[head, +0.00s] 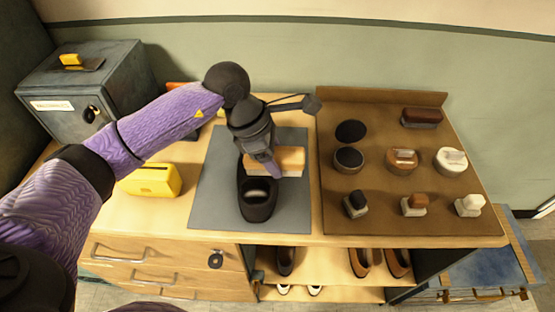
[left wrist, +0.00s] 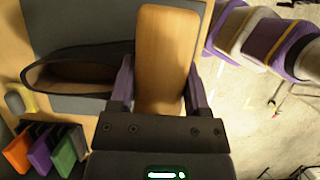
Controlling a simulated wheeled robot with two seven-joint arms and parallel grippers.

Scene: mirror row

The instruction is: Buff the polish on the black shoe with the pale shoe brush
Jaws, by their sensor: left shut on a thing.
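My left gripper (head: 268,170) is shut on the pale shoe brush (head: 291,158), a block with a light wooden back. In the left wrist view the brush (left wrist: 165,50) stands between the two fingers. The black shoe (head: 257,205) sits on the grey mat (head: 212,200) with its opening toward the front. The brush is over or against the front part of the shoe; the gripper hides part of it, and I cannot tell whether they touch. In the left wrist view the shoe (left wrist: 75,75) lies just left of the brush. My right gripper is not in view.
A yellow box (head: 150,180) and a grey safe (head: 90,85) stand at left. Other shoes (head: 360,262) are on the shelf below.

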